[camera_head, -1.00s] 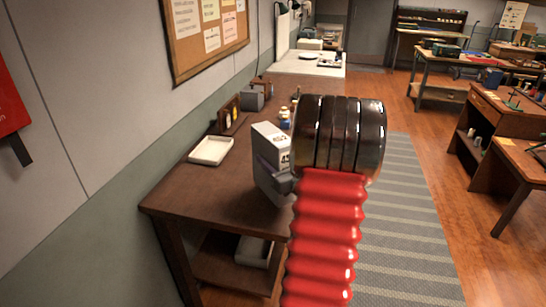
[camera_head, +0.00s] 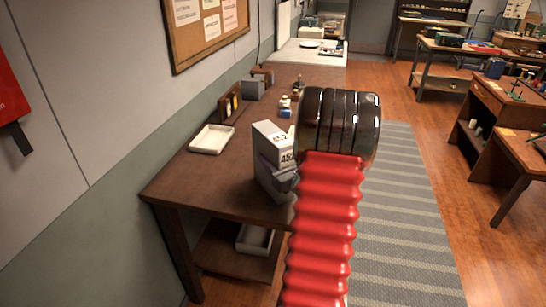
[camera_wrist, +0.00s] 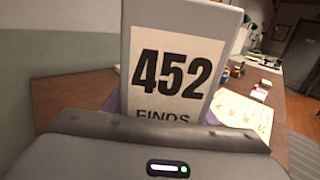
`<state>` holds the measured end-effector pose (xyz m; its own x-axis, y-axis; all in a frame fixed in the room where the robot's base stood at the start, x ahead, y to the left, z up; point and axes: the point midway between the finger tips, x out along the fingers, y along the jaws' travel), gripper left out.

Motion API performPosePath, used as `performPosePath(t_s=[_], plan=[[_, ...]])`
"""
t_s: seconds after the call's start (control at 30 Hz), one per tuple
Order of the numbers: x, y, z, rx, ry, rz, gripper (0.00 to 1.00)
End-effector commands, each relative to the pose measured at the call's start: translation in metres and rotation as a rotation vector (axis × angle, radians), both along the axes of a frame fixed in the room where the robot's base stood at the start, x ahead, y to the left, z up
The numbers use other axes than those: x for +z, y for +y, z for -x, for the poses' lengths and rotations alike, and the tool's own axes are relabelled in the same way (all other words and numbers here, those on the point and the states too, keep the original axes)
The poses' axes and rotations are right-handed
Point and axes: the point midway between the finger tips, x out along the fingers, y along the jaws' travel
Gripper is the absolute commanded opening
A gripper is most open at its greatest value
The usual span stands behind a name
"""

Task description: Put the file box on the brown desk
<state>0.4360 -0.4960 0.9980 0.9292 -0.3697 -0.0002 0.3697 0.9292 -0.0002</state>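The file box (camera_head: 268,160) is a tall grey box with a white label. In the wrist view the file box (camera_wrist: 178,75) fills the middle, and its label reads "452 FINDS". My gripper (camera_head: 287,181) is shut on the file box from its near right side. The box is upright over the front part of the brown desk (camera_head: 200,180). Its base looks at or just above the desktop; I cannot tell whether it touches. The fingertips are mostly hidden behind the box and the gripper body.
A white tray (camera_head: 212,139) lies on the desk left of the box. Small jars (camera_head: 285,106) and a dark rack (camera_head: 230,102) stand farther back. A pale tray (camera_head: 254,239) sits on the lower shelf. A grey striped rug (camera_head: 400,220) lies to the right. The desk's front left is clear.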

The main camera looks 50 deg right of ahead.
Motion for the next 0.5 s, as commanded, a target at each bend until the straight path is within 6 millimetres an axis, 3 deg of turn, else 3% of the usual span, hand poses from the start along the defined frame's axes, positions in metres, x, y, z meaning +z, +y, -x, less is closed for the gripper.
performPosePath(t_s=[0.27, 0.5], plan=[[-0.0001, -0.0006, 0.0006, -0.001, 0.0, 0.0, 0.7], [0.0002, -0.0007, 0.0007, -0.002, 0.0, 0.0, 0.7]])
